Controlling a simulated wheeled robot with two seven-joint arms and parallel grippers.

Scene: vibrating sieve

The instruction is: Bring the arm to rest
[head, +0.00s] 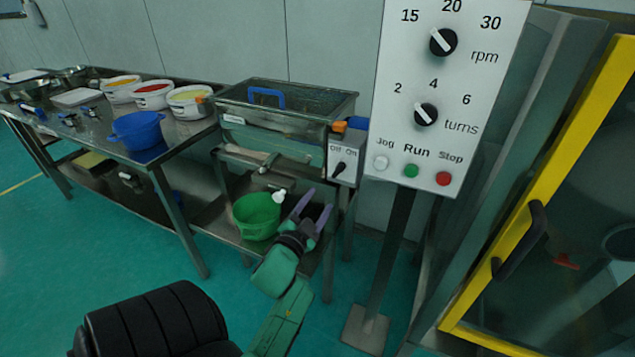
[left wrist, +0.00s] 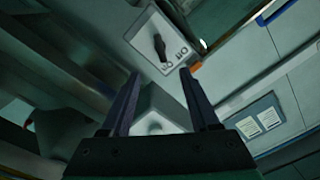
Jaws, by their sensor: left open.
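My left gripper (head: 312,213) is open and empty, with its two purple fingers spread, in front of the sieve's stand and to the right of the green bucket (head: 257,216). In the left wrist view its open fingers (left wrist: 158,100) show with the sieve's off/on switch box (left wrist: 167,45) beyond them. The same switch box (head: 343,160) is on the right side of the vibrating sieve (head: 282,125) in the head view, above the gripper. My right gripper is not in view.
A control panel (head: 440,85) on a post stands right of the sieve. A yellow-framed door (head: 560,180) is at the far right. A steel table (head: 90,135) at the left holds a blue bowl (head: 137,129) and several tubs. Open green floor lies in front.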

